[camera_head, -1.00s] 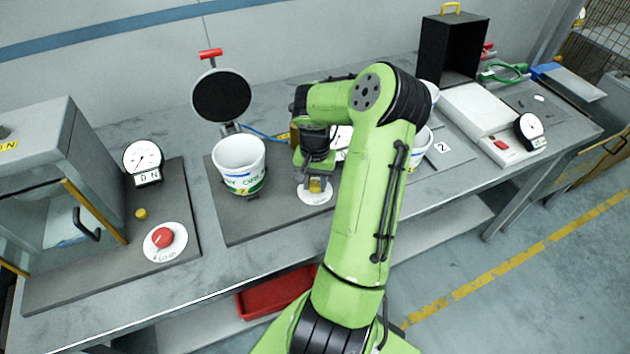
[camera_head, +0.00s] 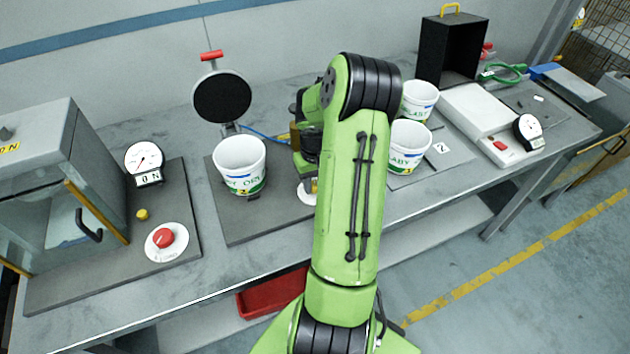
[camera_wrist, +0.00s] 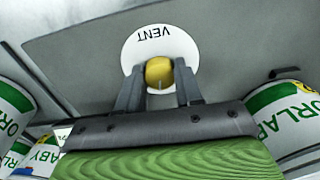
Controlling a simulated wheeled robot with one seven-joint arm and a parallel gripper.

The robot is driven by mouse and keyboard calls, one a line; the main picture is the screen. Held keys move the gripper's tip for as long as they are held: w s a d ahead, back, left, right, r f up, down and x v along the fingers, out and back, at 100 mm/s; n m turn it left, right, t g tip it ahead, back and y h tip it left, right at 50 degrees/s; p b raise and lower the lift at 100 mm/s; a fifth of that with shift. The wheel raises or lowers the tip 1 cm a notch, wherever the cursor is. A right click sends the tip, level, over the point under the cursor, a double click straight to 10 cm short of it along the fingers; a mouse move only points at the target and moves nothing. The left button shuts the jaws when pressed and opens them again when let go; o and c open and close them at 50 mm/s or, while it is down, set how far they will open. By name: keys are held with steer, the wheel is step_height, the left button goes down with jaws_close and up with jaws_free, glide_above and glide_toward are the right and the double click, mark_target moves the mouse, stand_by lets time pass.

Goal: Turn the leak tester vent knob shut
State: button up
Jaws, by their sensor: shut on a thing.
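The vent knob (camera_wrist: 158,72) is yellow and sits on a round white plate (camera_wrist: 148,45) marked VENT, seen in the wrist view. My gripper (camera_wrist: 158,85) is shut on the knob, with one finger on each side of it. In the head view my green arm hides the knob and the fingers. Only the left edge of the white plate (camera_head: 306,194) shows there. The leak tester base (camera_head: 240,227) is a dark grey board. A white tub (camera_head: 240,168) stands upright on it, below a raised round black lid (camera_head: 222,98) with a red handle.
Two white tubs (camera_head: 409,147) (camera_head: 418,100) stand right of my arm. A cabinet (camera_head: 40,150) with a gauge (camera_head: 144,160) and a red knob (camera_head: 163,237) is at left. A white scale (camera_head: 475,110) and a black box (camera_head: 455,50) are at right. A red tray (camera_head: 270,297) lies below.

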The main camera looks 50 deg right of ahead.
mark_target(315, 184)
steer(key=n, duration=0.5)
steer(key=shift+n, duration=0.3)
steer(key=n+b, duration=0.1)
steer(key=n, duration=0.4)
steer(key=shift+n, duration=0.3)
steer(key=o, duration=1)
steer(key=shift+o, duration=0.2)
step_height(315, 184, up, 16)
steer(key=p, duration=0.2)
